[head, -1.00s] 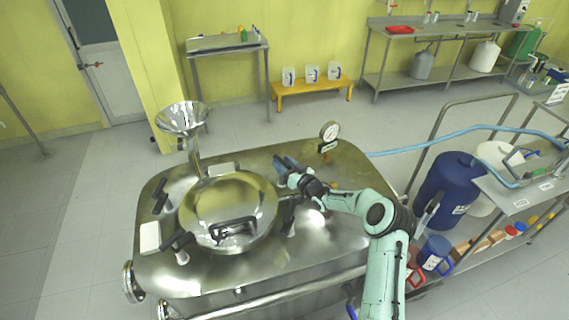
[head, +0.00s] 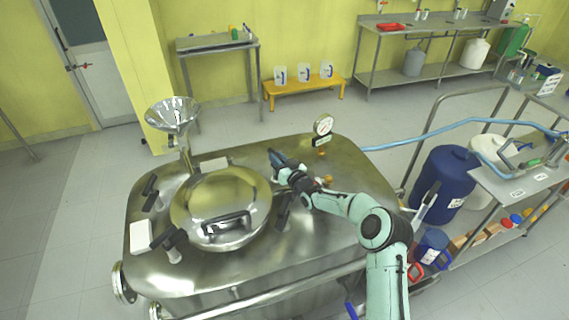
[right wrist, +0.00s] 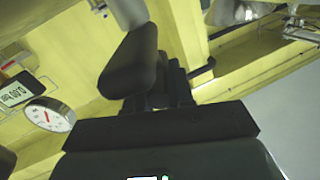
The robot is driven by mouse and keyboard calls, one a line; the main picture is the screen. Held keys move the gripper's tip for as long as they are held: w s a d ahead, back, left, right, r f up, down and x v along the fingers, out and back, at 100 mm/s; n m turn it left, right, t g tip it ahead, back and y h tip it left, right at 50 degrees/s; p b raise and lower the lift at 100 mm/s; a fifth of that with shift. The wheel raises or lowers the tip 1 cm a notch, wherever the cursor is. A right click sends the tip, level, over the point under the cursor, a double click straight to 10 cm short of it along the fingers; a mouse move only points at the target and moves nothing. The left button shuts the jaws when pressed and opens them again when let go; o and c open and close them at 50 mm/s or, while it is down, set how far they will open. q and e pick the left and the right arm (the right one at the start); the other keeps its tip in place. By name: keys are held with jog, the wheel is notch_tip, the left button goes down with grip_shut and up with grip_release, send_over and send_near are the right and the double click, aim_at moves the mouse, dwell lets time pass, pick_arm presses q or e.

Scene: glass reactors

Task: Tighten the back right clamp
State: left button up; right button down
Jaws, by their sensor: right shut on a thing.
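The reactor's round steel lid (head: 218,205) has black-handled clamps around its rim. The back right clamp is mostly hidden behind my right gripper in the head view. My right gripper (head: 277,160) is at the back right of the lid, with its fingers together on the clamp's handle. In the right wrist view a dark, rounded handle-like piece (right wrist: 130,62) stands upright by the gripper; its exact contact is hard to make out. The front right clamp (head: 283,209) stands just in front of my right wrist. My left gripper is not in view.
A pressure gauge (head: 323,126) stands on the reactor top (head: 335,220) behind and right of my gripper; it also shows in the right wrist view (right wrist: 50,115). A steel funnel (head: 172,115) rises at the back left. A cart with a blue drum (head: 445,184) stands at the right.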

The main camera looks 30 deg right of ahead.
aim_at(278, 157)
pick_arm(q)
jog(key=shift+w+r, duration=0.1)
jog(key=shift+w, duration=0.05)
pick_arm(e)
jog(key=c, duration=1)
grip_release()
notch_tip(278, 157, up, 9)
jog(key=shift+r, duration=0.2)
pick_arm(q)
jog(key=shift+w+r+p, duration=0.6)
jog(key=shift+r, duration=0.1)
pick_arm(e)
notch_tip(278, 157, up, 11)
jog(key=shift+f, duration=0.15)
